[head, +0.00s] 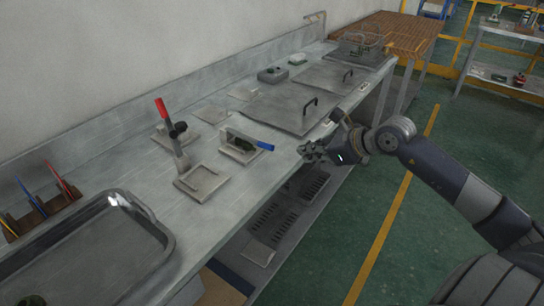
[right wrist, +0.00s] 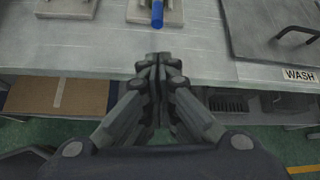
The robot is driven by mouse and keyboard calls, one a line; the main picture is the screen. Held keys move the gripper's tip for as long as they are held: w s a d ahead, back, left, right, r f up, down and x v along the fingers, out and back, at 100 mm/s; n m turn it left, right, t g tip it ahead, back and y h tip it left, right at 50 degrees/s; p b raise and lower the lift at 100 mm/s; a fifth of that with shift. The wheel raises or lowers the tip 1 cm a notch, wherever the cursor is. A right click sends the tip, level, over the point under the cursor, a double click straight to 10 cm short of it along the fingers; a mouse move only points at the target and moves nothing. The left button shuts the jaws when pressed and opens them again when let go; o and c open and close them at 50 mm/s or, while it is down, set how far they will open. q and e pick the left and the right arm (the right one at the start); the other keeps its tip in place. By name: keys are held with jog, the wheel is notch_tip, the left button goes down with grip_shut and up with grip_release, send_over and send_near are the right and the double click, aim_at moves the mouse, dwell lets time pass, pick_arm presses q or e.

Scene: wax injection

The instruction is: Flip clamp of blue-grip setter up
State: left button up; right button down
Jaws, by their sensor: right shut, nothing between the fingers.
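The blue-grip setter (head: 240,149) sits on the metal counter, its blue handle (head: 250,140) lying low and pointing right toward the counter's front edge. In the right wrist view the blue grip (right wrist: 157,14) shows at the top, ahead of my fingertips and apart from them. My right gripper (head: 313,152) is shut and empty, at the counter's front edge to the right of the blue grip. It also shows in the right wrist view (right wrist: 158,62). A red-grip setter (head: 172,134) stands left of the blue one with its handle up. My left gripper is not in view.
The counter (head: 135,165) has a metal tray (head: 165,236) at the near left and a tool rack (head: 40,212) behind it. Lidded basins (head: 290,105) lie beyond the setters. A WASH label (right wrist: 299,75) is on the front edge. Open shelves lie below the counter.

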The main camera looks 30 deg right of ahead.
aim_at(284, 167)
jog(key=shift+r, duration=0.15)
jog(key=p+x, duration=0.1)
jog(key=x, duration=0.9)
jog(key=shift+a+p, duration=0.1)
jog(key=shift+p, duration=0.2)
jog(key=shift+r, duration=0.15)
